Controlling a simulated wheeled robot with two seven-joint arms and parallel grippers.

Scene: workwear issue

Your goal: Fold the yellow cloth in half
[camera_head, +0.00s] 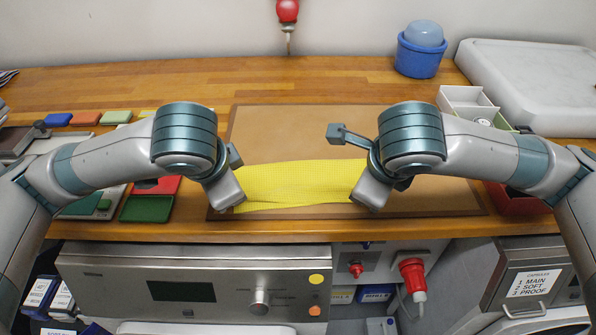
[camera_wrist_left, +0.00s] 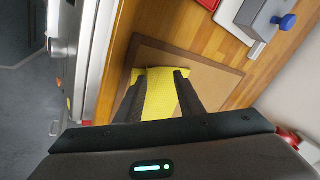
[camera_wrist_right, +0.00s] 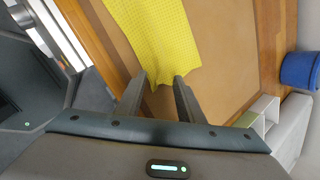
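The yellow cloth (camera_head: 295,185) lies as a wide strip on the brown mat (camera_head: 275,128), between my two grippers in the head view. My left gripper (camera_wrist_left: 159,76) is at the cloth's left end. Its fingers are apart, with the cloth (camera_wrist_left: 160,98) showing between them. My right gripper (camera_wrist_right: 161,78) is at the cloth's right end, its fingers also apart. The cloth's end (camera_wrist_right: 155,40) shows just beyond and between those fingertips. In the head view both sets of fingertips are mostly hidden by my wrists. I cannot tell whether the fingers touch the cloth.
A green tray (camera_head: 147,208) and a red one lie left of the mat. A blue tub (camera_head: 419,57) stands at the back right, near a white divided box (camera_head: 466,101) and a large pale slab (camera_head: 530,85). The mat behind the cloth is clear.

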